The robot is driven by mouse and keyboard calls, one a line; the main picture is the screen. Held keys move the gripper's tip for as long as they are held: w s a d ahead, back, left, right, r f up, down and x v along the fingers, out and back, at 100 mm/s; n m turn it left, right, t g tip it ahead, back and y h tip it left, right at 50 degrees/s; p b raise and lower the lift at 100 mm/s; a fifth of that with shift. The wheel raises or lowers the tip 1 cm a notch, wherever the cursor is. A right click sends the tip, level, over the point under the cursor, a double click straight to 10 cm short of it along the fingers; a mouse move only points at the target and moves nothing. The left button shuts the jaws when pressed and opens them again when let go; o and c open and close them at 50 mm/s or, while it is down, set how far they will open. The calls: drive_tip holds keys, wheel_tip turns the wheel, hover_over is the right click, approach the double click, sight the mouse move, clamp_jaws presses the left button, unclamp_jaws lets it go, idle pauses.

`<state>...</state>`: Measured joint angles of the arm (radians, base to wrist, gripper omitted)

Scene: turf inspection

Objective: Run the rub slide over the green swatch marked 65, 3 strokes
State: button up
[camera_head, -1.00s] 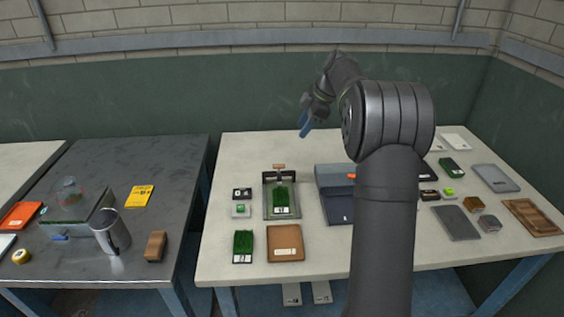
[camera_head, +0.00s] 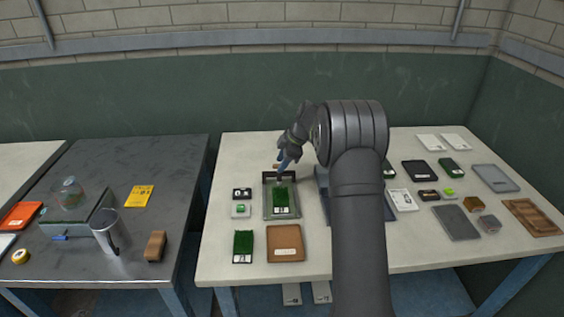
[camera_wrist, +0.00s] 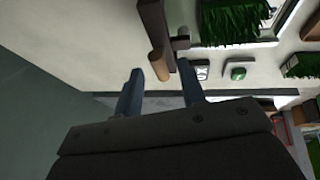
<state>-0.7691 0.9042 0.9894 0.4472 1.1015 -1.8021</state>
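The rub slide is a grey frame (camera_head: 267,213) with a dark crossbar at its far end and a small wooden handle (camera_wrist: 158,66). A green turf swatch (camera_head: 281,197) lies inside the frame; its white label is too small to read. Its grass also shows in the wrist view (camera_wrist: 232,22). My gripper (camera_head: 280,165) is just above the slide's far end, pointing down. In the wrist view its two blue fingers (camera_wrist: 160,68) are apart. The handle appears between and beyond the fingertips, and I see no grip on it.
Another green swatch (camera_head: 243,243) and a brown tray (camera_head: 285,256) lie in front of the slide. Two small boxes (camera_head: 241,202) sit to its left. Several pads, cards and blocks cover the right side, partly hidden by my arm. A grey table (camera_head: 180,175) stands left.

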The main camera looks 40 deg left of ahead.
drive_tip(key=shift+a+f, duration=0.1)
drive_tip(key=shift+f, duration=0.05)
drive_tip(key=shift+c, duration=0.5)
clamp_jaws()
drive_tip(key=shift+s, duration=0.1)
drive_tip(key=s+d, duration=0.8)
drive_tip(key=shift+s+d, duration=0.3)
drive_tip(key=shift+d, duration=0.1)
drive_tip(key=shift+o, duration=0.5)
unclamp_jaws()
